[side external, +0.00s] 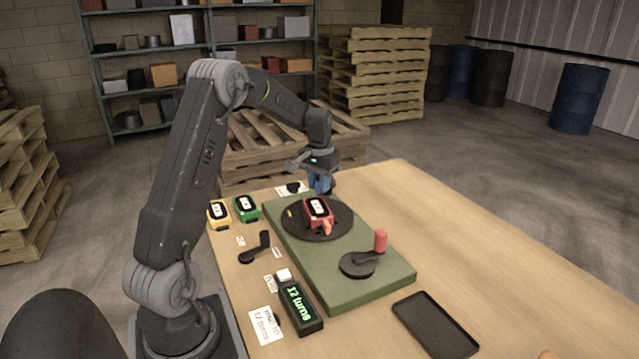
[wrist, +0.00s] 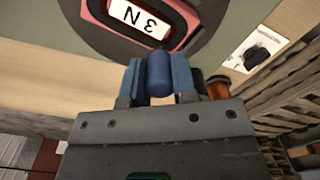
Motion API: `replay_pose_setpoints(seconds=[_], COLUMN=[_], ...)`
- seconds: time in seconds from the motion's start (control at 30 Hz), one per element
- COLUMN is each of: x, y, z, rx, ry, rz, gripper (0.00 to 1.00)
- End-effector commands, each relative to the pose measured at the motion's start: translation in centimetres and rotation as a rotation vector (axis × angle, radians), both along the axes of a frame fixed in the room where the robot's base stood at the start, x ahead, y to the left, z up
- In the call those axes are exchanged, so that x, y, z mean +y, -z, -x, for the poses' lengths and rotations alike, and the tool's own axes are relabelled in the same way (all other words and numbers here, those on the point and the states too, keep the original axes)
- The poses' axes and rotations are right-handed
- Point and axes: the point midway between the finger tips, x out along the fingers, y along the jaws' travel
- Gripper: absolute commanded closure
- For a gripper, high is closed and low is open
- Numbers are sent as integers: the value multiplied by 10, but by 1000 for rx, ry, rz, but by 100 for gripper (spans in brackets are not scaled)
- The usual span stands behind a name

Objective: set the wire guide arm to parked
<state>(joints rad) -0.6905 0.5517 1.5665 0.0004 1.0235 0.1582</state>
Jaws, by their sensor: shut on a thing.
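My gripper (side external: 320,184) is at the far end of the green board (side external: 345,291), behind the black turntable (side external: 290,232). In the wrist view its blue fingers are shut on a rounded blue knob (wrist: 159,76). The knob may be the handle of the wire guide arm; its lower part and any arm below it are hidden by the gripper. A card with a black shape (side external: 292,188) lies by the gripper; it shows right of the fingers in the wrist view (wrist: 258,50).
A red labelled box (side external: 318,211) sits on the turntable. A crank with a red handle (side external: 381,240), a black lever (side external: 259,246), a "12 turns" display (side external: 299,304), a yellow box (side external: 219,214), a green box (side external: 246,208) and a dark tray (side external: 435,324) stand around. The table's right side is clear.

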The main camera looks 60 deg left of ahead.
Motion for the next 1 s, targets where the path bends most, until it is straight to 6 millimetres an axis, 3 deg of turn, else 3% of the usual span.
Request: replay_pose_setpoints(seconds=[0.2,0.67,1.0], x=[0,-3,-16], y=[0,0,0], z=[0,-4,-28], rx=[0,0,-1], ry=[0,-42,-268], rz=[0,0,1], gripper=[100,100,100])
